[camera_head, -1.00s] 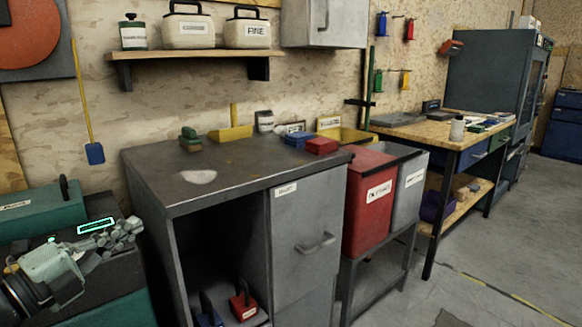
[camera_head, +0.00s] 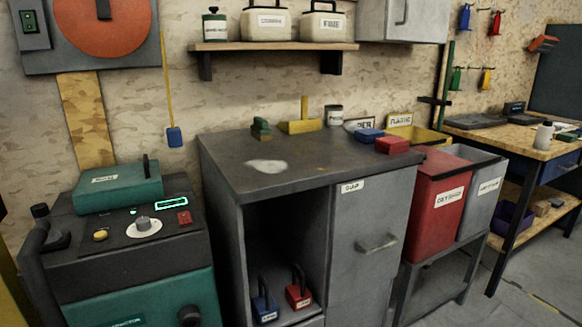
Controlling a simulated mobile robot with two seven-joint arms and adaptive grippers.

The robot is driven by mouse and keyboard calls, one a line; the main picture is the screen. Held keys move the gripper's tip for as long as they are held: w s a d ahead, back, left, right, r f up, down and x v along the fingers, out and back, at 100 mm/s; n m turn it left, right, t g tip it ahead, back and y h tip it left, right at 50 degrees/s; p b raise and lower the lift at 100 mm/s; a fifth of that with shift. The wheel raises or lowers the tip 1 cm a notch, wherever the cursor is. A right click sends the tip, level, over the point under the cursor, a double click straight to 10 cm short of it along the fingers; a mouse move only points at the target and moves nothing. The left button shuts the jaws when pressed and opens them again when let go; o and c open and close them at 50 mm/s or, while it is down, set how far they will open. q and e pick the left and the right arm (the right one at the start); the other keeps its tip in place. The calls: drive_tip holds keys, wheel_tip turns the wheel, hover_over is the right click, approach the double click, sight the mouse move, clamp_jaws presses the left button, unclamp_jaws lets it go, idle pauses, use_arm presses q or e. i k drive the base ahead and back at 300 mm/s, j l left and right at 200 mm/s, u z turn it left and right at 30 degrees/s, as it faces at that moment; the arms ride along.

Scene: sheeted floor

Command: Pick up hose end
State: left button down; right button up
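A green and black machine (camera_head: 130,285) stands at the left, its lower label partly readable as "...ACTOR". A thick black curved part (camera_head: 32,262), which looks like a hose, runs down its left side. I cannot tell which of these, if either, is the hose end. Neither of my grippers is in view.
A grey cabinet (camera_head: 225,185) with an open bay stands right of the machine, with red and blue blocks on top. A red bin (camera_head: 438,205) and a grey bin (camera_head: 482,210) stand further right, before a wooden workbench (camera_head: 510,140). Little floor shows.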

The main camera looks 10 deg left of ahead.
sight(56, 241)
drive_tip(key=u, duration=1.75)
